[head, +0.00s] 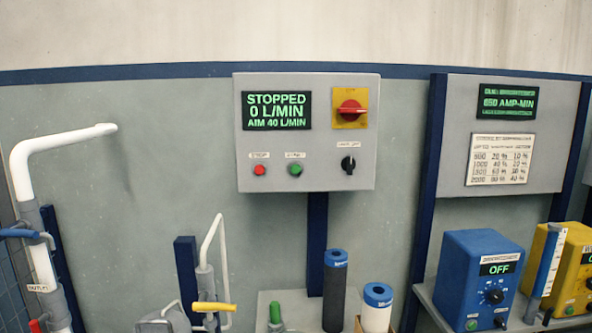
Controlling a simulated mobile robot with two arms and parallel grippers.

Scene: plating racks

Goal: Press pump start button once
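The grey pump control panel (306,170) is on the wall at the middle of the head view. Its screen (277,110) reads "STOPPED 0 L/MIN AIM 40 L/MIN". A green button (295,170) sits low on the panel, under a small label too blurred to read surely. A red button (260,170) is to its left, under a label that looks like "STOP". A red rotary switch on a yellow plate (351,107) and a black selector knob (348,164) are on the right side. Neither of my grippers is in view.
White pipes (62,140) stand at the left, with a yellow-handled valve (213,307) lower down. Dark and white cylinders (334,290) stand below the panel. A blue box (481,272) reading "OFF" and a yellow box (575,270) are at the right. The space before the panel looks clear.

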